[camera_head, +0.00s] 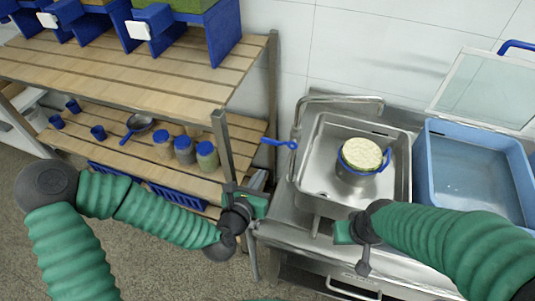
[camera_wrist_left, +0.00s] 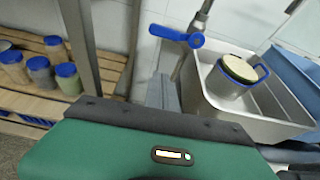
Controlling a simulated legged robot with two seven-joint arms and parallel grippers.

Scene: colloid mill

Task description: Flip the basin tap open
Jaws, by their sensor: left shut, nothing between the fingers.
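The basin tap is a bent metal pipe (camera_head: 340,98) at the basin's back left, with a blue lever (camera_head: 278,143) sticking out to the left. The lever also shows in the left wrist view (camera_wrist_left: 178,36), upper middle. The metal basin (camera_head: 308,187) is below the tap. My left gripper (camera_head: 257,203) is shut and empty, beside the basin's left side, nearer to me than the lever and apart from it. My right gripper (camera_head: 343,232) is at the basin's front edge; its fingers are not clear.
A metal pot (camera_head: 355,180) with blue handles and a pale, green-sided top stands in the basin. A blue tub (camera_head: 432,195) is to the right. A wooden rack (camera_head: 190,90) on the left holds jars (camera_head: 184,150), a pan (camera_head: 139,122) and blue cups; its post stands near my left gripper.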

